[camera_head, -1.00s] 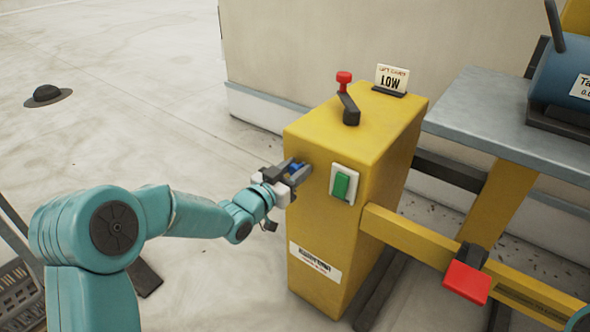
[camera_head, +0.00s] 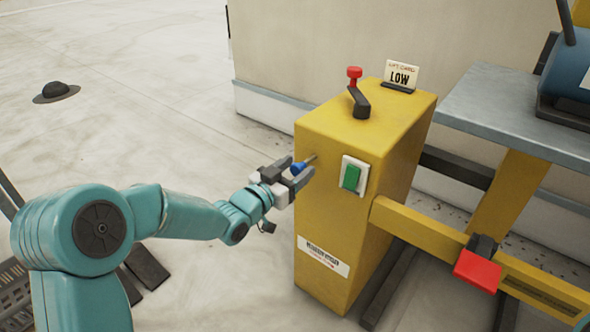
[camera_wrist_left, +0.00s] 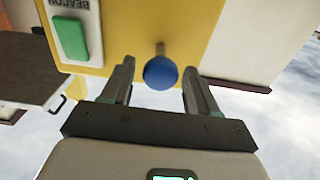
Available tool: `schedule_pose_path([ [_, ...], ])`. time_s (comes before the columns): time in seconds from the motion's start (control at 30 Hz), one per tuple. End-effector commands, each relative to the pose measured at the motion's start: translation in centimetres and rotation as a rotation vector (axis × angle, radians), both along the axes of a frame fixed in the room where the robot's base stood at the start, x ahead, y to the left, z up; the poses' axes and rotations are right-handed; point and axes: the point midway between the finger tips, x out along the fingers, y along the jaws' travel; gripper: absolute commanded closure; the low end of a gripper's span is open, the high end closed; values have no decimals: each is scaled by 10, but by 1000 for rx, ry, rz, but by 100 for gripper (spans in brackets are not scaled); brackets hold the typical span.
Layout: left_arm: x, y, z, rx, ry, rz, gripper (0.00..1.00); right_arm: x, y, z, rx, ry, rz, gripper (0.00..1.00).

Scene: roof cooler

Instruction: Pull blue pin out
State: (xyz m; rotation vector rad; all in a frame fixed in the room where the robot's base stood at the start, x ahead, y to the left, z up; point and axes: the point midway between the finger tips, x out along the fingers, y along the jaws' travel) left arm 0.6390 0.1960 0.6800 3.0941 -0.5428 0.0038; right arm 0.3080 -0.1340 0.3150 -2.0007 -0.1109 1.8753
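The blue pin (camera_head: 299,168) has a round blue knob on a thin metal shaft, which runs to the front face of the yellow box (camera_head: 365,130). How deep the shaft sits in the box is hidden. My left gripper (camera_head: 300,173) is at the knob in the head view. In the left wrist view the blue knob (camera_wrist_left: 161,72) sits between the two fingers of the left gripper (camera_wrist_left: 160,88), with a gap on each side. The left gripper is open. My right gripper is not in view.
A green button (camera_head: 351,177) is on the box face right of the pin. A red-knobbed lever (camera_head: 357,92) and a LOW sign (camera_head: 401,77) are on top. A red pedal-like part (camera_head: 477,270) is at lower right. Floor to the left is mostly clear.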

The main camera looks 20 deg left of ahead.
Motion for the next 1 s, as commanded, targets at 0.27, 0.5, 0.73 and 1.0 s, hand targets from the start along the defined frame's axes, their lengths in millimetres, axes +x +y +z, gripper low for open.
schedule_pose_path([
  [0.27, -2, 1, 0, 0, 0, 0, 41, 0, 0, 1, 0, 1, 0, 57],
  [0.5, -45, 17, 2, -1, 4, 2, 41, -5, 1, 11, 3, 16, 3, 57],
  [0.73, -104, 39, 1, -1, 4, 4, 41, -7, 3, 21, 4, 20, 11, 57],
  [1.0, -147, 54, -1, 0, 3, 2, 41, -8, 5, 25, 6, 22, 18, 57],
])
